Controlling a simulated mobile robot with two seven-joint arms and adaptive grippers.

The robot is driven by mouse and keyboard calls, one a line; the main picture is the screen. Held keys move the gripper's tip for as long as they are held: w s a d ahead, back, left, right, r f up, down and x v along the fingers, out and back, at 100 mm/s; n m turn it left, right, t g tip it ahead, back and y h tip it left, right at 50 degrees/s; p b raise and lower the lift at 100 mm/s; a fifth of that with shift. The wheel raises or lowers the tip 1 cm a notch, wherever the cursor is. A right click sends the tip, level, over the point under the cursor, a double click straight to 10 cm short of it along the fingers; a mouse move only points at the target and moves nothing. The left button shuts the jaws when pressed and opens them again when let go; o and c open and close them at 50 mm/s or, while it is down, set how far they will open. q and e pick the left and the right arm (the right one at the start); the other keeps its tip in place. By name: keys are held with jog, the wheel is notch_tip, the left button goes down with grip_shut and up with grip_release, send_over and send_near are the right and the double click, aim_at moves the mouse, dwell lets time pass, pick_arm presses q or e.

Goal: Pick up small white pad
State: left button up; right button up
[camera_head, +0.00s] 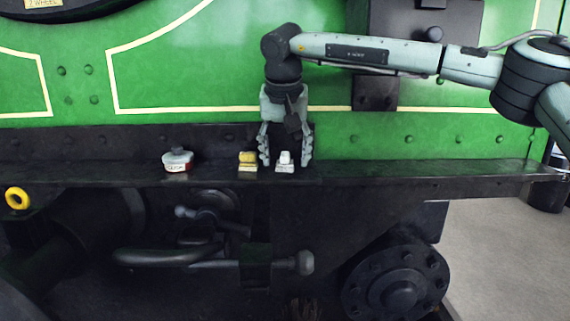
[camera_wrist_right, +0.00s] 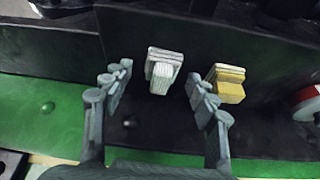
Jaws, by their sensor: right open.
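The small white pad (camera_head: 285,163) sits on the dark ledge of the green tram, a small block with a knob-like top. My right gripper (camera_head: 285,158) points down at the ledge, open, with one finger on each side of the pad in the head view. In the right wrist view the white pad (camera_wrist_right: 163,70) lies just beyond and between the open fingertips (camera_wrist_right: 157,80), with visible gaps to both. Nothing is in the grip. My left gripper is not in view.
A yellow pad (camera_head: 247,161) stands close left of the white pad; in the wrist view it (camera_wrist_right: 228,84) is near one finger. A white and red tin (camera_head: 177,160) stands further left. The ledge (camera_head: 420,173) is clear to the right. The green tram wall (camera_head: 200,80) rises behind.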

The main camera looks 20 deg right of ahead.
aim_at(285, 153)
jog(key=c, duration=1)
jog(key=shift+r, duration=0.1)
jog(key=shift+c, duration=0.2)
